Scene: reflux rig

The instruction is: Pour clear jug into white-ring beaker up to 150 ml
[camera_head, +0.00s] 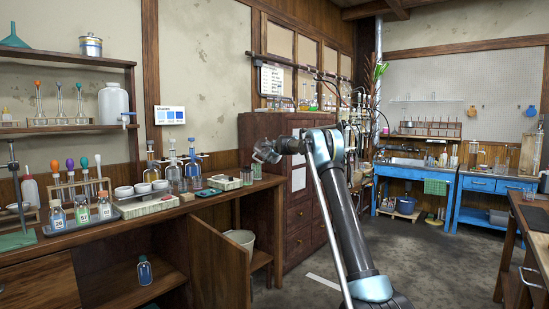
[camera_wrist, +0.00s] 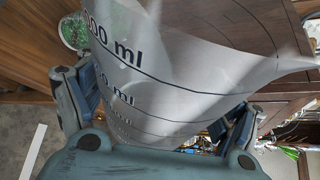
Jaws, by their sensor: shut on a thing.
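My gripper (camera_wrist: 155,115) is shut on a clear jug (camera_wrist: 190,75) with black ml marks and a spout pointing right in the wrist view. The jug fills most of that view, with a finger on each side of it. I cannot make out a liquid level in it. In the head view my gripper (camera_head: 266,152) is at the end of my arm, in front of the brown drawer cabinet; the jug is not clear there. I cannot pick out a white-ring beaker for certain in either view. Several glass vessels (camera_head: 172,170) stand on the left bench.
The wooden bench (camera_head: 60,262) on the left holds racks, bottles and white bowls. A brown drawer cabinet (camera_head: 300,217) stands behind my arm. A bin (camera_head: 240,238) is under the bench. A round green-filled thing (camera_wrist: 74,32) shows beyond the jug. Floor (camera_head: 430,255) at right is clear.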

